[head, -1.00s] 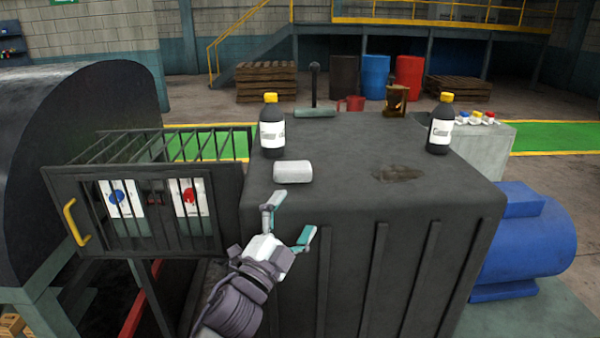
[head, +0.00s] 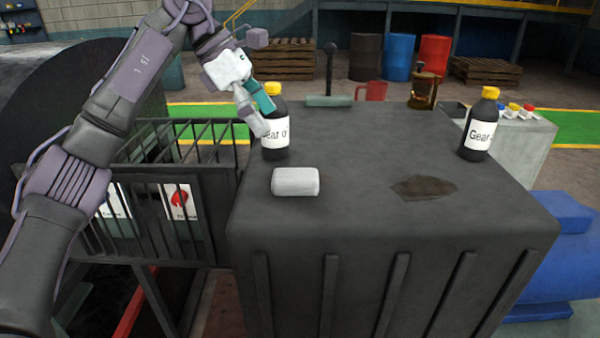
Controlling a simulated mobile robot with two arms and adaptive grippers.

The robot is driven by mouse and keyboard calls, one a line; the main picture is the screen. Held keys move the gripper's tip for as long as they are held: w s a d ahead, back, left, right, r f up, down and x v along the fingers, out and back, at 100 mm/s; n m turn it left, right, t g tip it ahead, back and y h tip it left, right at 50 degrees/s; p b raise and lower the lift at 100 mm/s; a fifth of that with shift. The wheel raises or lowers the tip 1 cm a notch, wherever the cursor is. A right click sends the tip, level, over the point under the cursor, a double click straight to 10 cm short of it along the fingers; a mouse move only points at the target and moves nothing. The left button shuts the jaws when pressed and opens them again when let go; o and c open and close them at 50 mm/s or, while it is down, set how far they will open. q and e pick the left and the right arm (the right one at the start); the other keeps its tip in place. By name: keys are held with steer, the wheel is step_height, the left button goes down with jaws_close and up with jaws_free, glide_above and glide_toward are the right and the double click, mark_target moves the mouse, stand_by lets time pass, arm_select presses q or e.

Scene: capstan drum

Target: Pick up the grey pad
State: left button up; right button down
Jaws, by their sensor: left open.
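The grey pad (head: 296,182), a light rounded block, lies on the near left part of the dark housing top (head: 350,150). Nothing holds it. My left gripper (head: 262,116) is open, up and to the left of the pad, in front of the left black bottle. Its fingers point down and right. I cannot tell whether they touch the bottle. My right gripper is not in view.
A black bottle with a yellow cap (head: 275,141) stands behind the pad, and a second bottle (head: 480,126) stands at the right. A dark stain (head: 423,187) is right of the pad. A lever (head: 330,75), red mug (head: 373,91) and lantern (head: 424,90) are behind. A barred cage (head: 180,190) adjoins the left.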

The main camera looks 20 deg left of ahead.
arm_select(q)
steer(key=p, duration=0.2)
glide_above(295, 174)
steer(key=a, duration=0.2)
steer(key=f, duration=0.6)
steer(key=shift+s+f, duration=0.15)
steer(key=shift+s, duration=0.25)
steer(key=shift+w+d+f, duration=0.15)
steer(key=shift+d+f, duration=0.05)
steer(key=shift+f, duration=0.25)
steer(key=x, duration=0.1)
steer(key=p+x, duration=0.2)
steer(key=x, duration=0.1)
steer(key=shift+a+f, duration=0.35)
steer(key=shift+d+f, duration=0.2)
steer(key=shift+f, duration=0.15)
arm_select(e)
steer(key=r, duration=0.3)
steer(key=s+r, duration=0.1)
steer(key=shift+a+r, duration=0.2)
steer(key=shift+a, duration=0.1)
arm_select(q)
steer(key=shift+c, duration=0.4)
steer(key=c, duration=1.1)
steer(key=shift+c, duration=0.2)
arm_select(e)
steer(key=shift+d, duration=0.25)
